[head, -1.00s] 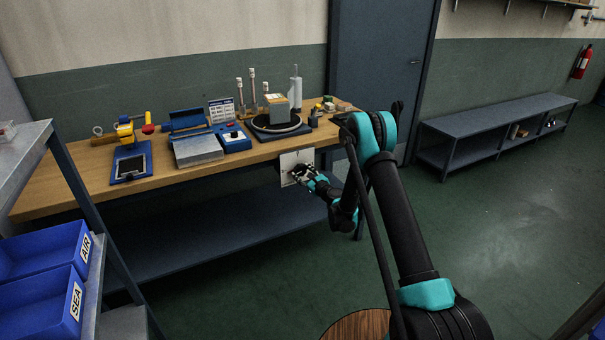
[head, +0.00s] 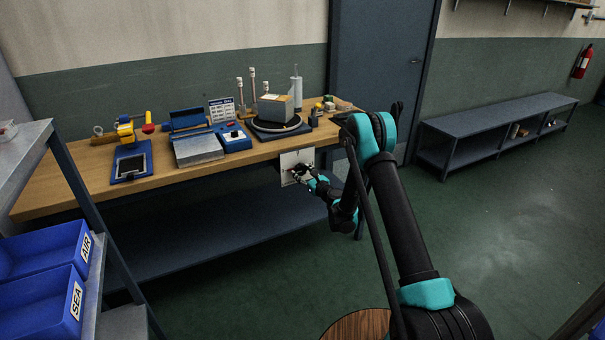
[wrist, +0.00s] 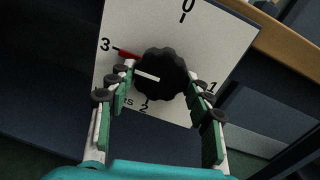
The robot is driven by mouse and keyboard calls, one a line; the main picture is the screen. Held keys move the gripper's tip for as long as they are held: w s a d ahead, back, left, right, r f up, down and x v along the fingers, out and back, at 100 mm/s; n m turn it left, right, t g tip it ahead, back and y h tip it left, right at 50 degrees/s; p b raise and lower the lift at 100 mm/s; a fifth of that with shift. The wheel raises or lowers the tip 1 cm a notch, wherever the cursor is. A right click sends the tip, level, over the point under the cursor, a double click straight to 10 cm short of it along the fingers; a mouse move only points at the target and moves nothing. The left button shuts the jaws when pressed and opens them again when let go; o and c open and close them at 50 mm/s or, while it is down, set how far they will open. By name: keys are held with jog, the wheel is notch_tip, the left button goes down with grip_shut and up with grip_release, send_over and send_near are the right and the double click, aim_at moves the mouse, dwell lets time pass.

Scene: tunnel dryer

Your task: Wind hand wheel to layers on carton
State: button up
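The black scalloped hand wheel (wrist: 163,73) sits on a white dial plate (wrist: 208,40) marked 0, 1, 2 and 3. Its white pointer line faces left, just below the red mark (wrist: 128,54) at 3. The plate also shows on the bench front in the head view (head: 288,161). My gripper (wrist: 162,76) has a finger on each side of the wheel and appears closed on its rim; it also shows in the head view (head: 302,172). The grey carton (head: 274,110) stands on the round black turntable (head: 277,125), with a tan patch on top.
A white roll on a post (head: 296,92) stands behind the carton. A blue device (head: 233,138), a grey plate and a blue-framed pad (head: 130,167) lie further left on the bench (head: 75,180). A shelf with blue bins (head: 45,300) stands at the left.

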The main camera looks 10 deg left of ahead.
jog(key=o, duration=0.4)
jog(key=shift+c, duration=0.2)
notch_tip(320, 180, up, 10)
jog(key=shift+r, duration=0.1)
dwell(0.5)
jog(key=s+d+r+n+g+h, duration=0.1)
jog(key=s+d+r+n+g, duration=0.1)
jog(key=s+d+r+n, duration=0.45)
jog(key=s+d+r+n+g+h, duration=0.1)
jog(key=s+d+n+g, duration=0.2)
jog(key=s+n, duration=0.65)
jog(key=s+d+f+n+g+h, duration=0.1)
jog(key=s+d+f+n+h, duration=0.2)
jog(key=s+d, duration=0.4)
jog(key=s+d+f+n+g+h, duration=0.2)
jog(key=s+d, duration=0.6)
jog(key=s, duration=0.8)
jog(key=s+d+f+n+g+h, duration=0.2)
jog(key=s+d+f+n+h, duration=0.2)
jog(key=s+d, duration=0.4)
jog(key=s+n, duration=0.1)
jog(key=s, duration=0.3)
jog(key=shift+s+f+n, duration=0.15)
jog(key=shift+f+n, duration=0.15)
jog(key=shift+f, duration=0.05)
